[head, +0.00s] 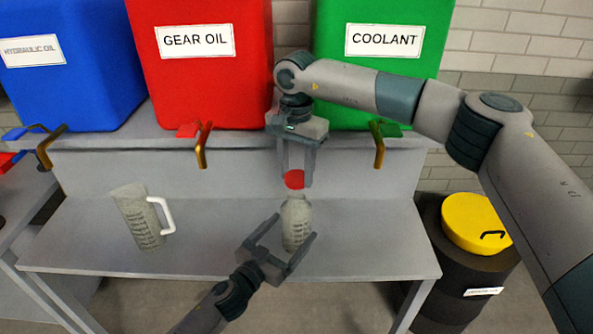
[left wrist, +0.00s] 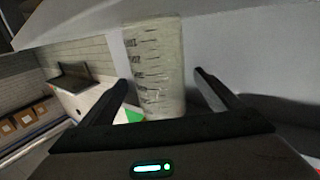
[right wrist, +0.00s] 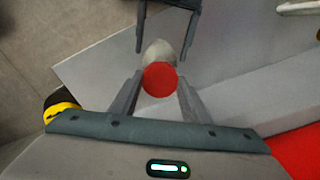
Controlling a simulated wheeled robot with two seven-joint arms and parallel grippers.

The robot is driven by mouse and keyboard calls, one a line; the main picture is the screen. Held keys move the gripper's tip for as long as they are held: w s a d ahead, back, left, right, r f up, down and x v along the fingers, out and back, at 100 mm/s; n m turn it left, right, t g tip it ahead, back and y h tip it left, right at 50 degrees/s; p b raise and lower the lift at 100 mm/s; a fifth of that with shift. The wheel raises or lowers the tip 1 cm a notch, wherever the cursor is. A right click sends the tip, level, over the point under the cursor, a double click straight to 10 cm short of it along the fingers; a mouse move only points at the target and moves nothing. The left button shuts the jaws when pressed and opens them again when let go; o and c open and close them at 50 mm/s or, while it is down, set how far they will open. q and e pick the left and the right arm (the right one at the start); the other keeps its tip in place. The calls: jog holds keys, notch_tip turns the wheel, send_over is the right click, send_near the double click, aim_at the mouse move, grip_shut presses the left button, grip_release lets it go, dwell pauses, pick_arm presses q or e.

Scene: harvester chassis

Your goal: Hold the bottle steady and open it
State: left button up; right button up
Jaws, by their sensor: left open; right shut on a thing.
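The grey bottle (head: 296,225) with dark markings stands upright on the bench. A round red cap (head: 294,179) is at its top; I cannot tell whether the cap still touches the neck. My right gripper (head: 295,182) reaches down from above and is shut on the red cap, which also shows between its fingers in the right wrist view (right wrist: 160,79). My left gripper (head: 293,227) is open, with its fingers either side of the bottle and apart from it. The left wrist view shows the bottle (left wrist: 157,70) between the open fingers.
A grey measuring jug (head: 140,215) with a white handle stands on the bench (head: 225,235) to the left. Blue, red (head: 200,85) and green (head: 385,90) tanks with taps stand on the ledge behind. A dark drum with a yellow lid (head: 477,222) is at the right.

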pick_arm(q)
jog(key=b+v, duration=0.1)
jog(key=v, duration=0.7)
pick_arm(e)
jog(key=shift+f, duration=0.7)
pick_arm(q)
jog(key=shift+a, duration=0.1)
